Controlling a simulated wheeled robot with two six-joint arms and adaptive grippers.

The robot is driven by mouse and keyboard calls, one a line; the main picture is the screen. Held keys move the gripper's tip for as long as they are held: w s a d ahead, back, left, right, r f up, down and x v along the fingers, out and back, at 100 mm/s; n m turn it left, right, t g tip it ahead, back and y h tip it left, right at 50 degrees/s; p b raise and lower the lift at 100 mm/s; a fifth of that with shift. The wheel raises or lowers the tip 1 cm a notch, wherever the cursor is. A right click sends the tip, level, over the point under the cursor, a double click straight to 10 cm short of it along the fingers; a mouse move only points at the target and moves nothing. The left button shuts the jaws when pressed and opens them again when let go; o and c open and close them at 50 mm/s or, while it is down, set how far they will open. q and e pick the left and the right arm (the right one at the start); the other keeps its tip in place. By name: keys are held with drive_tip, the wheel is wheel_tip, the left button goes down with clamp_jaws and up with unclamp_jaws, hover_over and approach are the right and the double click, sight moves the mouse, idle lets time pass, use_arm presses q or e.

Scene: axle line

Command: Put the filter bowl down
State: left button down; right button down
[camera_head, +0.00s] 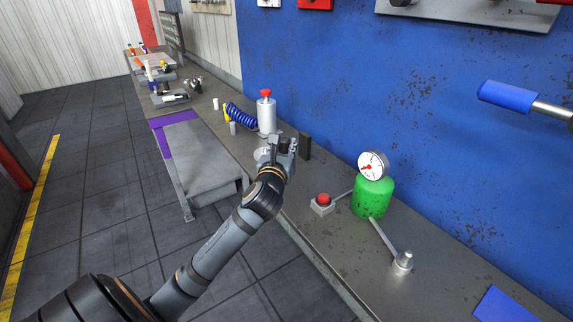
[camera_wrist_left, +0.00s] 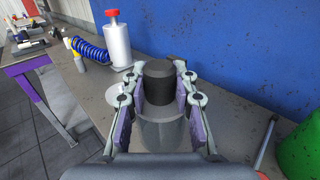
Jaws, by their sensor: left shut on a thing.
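My left gripper (camera_head: 281,143) is over the bench, near the blue wall. In the left wrist view its fingers (camera_wrist_left: 158,88) with purple pads close on a grey, cup-like filter bowl (camera_wrist_left: 165,132). A dark cylinder (camera_wrist_left: 158,75) shows between the fingertips, just above the grey part in the picture; I cannot tell whether the two are joined. In the head view the bowl is mostly hidden by the gripper, and its gap to the bench is unclear. My right gripper is not in view.
A silver canister with a red top (camera_head: 266,112) and a blue coiled hose (camera_head: 241,117) stand beyond the gripper. A dark upright block (camera_head: 305,146) is close to its right. A red button box (camera_head: 322,203) and a green tank with a gauge (camera_head: 372,196) stand nearer on the bench.

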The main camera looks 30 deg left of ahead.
sight(286, 151)
use_arm(q)
drive_tip(key=shift+w+a+f, duration=0.15)
drive_tip(key=shift+w+f, duration=0.3)
drive_tip(key=shift+f, duration=0.15)
drive_tip(key=shift+w+a+f, duration=0.15)
drive_tip(key=shift+w+f, duration=0.3)
drive_tip(key=shift+f, duration=0.1)
drive_tip(key=shift+w+a+f, duration=0.15)
drive_tip(key=shift+w+f, duration=0.1)
drive_tip(key=shift+f, duration=0.15)
wheel_tip(286, 151, down, 3)
drive_tip(key=shift+w+f, duration=0.1)
drive_tip(key=shift+f, duration=0.05)
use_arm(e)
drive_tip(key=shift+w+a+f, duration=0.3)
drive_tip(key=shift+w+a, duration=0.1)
use_arm(q)
drive_tip(key=c, duration=1.1)
unclamp_jaws()
drive_tip(key=shift+f, duration=0.1)
drive_tip(key=shift+o, duration=0.2)
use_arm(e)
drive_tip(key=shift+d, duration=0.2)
